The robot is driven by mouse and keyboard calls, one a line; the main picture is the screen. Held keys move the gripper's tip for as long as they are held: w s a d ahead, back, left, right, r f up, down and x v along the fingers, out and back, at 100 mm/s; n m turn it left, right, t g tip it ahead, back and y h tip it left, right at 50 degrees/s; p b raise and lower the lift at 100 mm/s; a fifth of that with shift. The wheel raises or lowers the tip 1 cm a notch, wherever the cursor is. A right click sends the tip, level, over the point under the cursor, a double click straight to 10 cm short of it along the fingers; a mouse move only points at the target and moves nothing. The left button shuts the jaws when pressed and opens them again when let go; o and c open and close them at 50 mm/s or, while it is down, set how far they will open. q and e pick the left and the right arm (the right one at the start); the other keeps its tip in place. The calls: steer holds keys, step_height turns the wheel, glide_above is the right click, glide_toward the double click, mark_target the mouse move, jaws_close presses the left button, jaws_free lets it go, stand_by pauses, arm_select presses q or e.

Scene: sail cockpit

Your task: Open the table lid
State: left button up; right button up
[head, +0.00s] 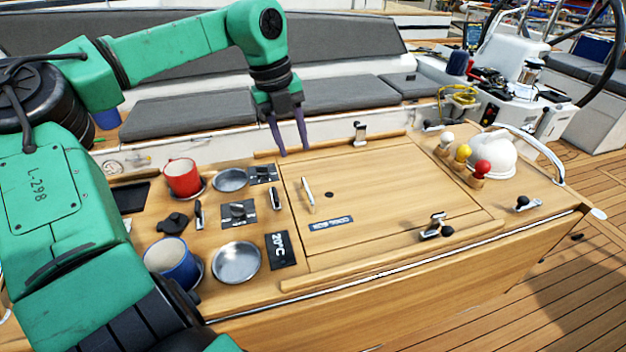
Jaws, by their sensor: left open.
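The wooden table lid (390,185) lies flat and closed in the middle of the cockpit table. It has a pale bar handle (308,195) near its left edge, a small dark hole and a dark label (331,222). A metal latch (360,134) sits at its far edge and another latch (436,228) at its near edge. My left gripper (294,148) points down with two dark fingers apart and nothing between them. It appears above the lid's far left corner, beyond the handle; its exact height is hard to tell. My right gripper is out of view.
Left of the lid are a red mug (183,178), a blue mug (172,262), metal bowls (237,262) and a 20°C plate (280,250). To the right are colored knobs (462,153) and a white dome (490,155). Grey cushions (190,110) line the bench behind.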

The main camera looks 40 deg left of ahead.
arm_select(q)
glide_toward(307, 187)
steer(key=f, duration=0.3)
steer(key=f+p, duration=0.1)
steer(key=f, duration=0.1)
steer(key=w+f, duration=0.1)
steer(key=shift+w+d+f+p, duration=0.1)
steer(key=shift+d+f+p, duration=0.2)
steer(key=shift+d+f, duration=0.1)
steer(key=shift+f, duration=0.45)
jaws_close()
steer(key=shift+r, duration=0.1)
